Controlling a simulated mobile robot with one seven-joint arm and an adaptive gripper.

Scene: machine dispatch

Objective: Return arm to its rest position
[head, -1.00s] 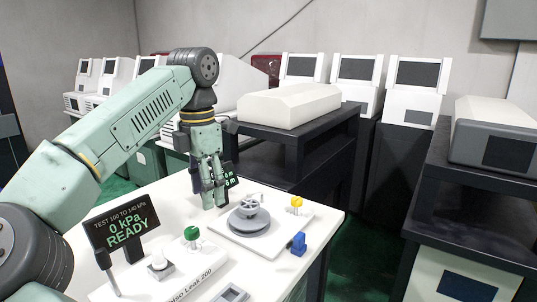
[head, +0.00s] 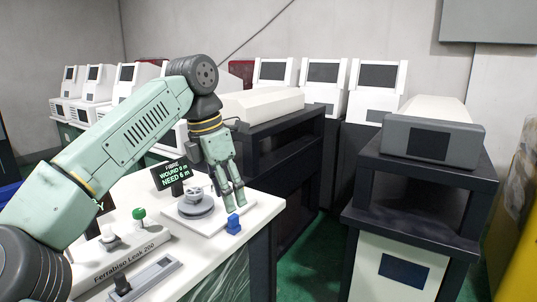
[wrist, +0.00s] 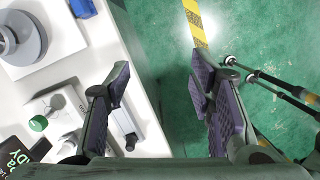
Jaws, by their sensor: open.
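My green arm reaches from the left over a white bench (head: 262,214). My gripper (head: 235,198) points down at the bench's right side and looks empty. In the wrist view its two dark-padded fingers (wrist: 160,82) stand wide apart. The left finger overlaps the bench edge and the green floor shows between them. In the head view the gripper partly covers a white plate carrying a grey round spool (head: 195,204). A blue block (head: 234,224) stands just below the fingertips in the picture. It also shows at the top of the wrist view (wrist: 83,8).
A green knob (head: 139,213) and a labelled leak tester (head: 130,262) are at the front. Dark shelving (head: 285,160) is behind, and a dark stand (head: 420,190) is right. Green floor lies between.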

